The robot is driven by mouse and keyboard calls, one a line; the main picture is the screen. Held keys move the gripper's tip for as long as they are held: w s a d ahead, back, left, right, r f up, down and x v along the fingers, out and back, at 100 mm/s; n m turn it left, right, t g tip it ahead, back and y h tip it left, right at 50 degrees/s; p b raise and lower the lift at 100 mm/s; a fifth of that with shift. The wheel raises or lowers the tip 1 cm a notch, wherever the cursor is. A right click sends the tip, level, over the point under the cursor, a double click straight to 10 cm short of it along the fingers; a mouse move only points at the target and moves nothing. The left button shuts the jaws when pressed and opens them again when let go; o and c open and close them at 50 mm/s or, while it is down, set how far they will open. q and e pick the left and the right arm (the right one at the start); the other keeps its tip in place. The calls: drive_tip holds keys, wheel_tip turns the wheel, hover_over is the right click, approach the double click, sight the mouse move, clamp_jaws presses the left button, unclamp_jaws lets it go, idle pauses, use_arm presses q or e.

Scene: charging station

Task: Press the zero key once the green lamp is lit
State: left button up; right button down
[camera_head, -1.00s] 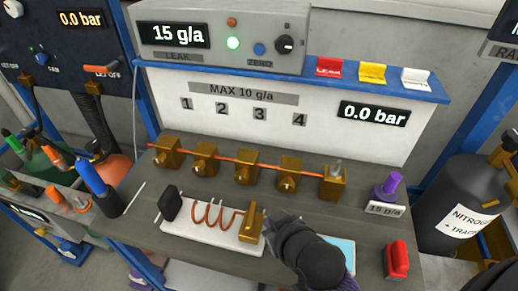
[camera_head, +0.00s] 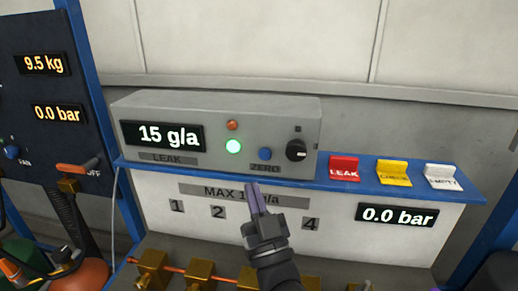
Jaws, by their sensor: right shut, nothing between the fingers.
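The leak detector (camera_head: 215,110) is a grey box on the blue shelf, and its display (camera_head: 162,136) reads 15 g/a. Its green lamp (camera_head: 233,146) is lit. The zero key (camera_head: 265,153) is a round blue button above the ZERO label, right of the lamp. My right gripper (camera_head: 253,187) is shut and empty, pointing up in front of the panel. In the picture its fingertips are below and slightly left of the zero key, with a gap between them. My left gripper is not in view.
A dark knob (camera_head: 296,150) is right of the key, and a small orange-red lamp (camera_head: 232,125) is above the green one. Red (camera_head: 344,168), yellow (camera_head: 393,172) and white (camera_head: 442,177) tags stand on the blue shelf (camera_head: 400,191). Brass valves (camera_head: 200,274) line the bench below.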

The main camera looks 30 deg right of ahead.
sight(265, 155)
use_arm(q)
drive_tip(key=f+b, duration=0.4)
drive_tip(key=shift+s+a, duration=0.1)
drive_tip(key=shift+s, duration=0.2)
use_arm(e)
drive_tip(key=w+d, duration=0.1)
drive_tip(key=w, duration=0.1)
drive_tip(key=w+d, duration=0.4)
drive_tip(key=shift+w+d, duration=0.15)
drive_tip(key=shift+w, duration=0.25)
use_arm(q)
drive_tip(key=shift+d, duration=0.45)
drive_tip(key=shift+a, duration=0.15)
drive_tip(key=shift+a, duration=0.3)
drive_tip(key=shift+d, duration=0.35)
use_arm(e)
drive_tip(key=shift+w+d, duration=0.25)
drive_tip(key=shift+w, duration=0.1)
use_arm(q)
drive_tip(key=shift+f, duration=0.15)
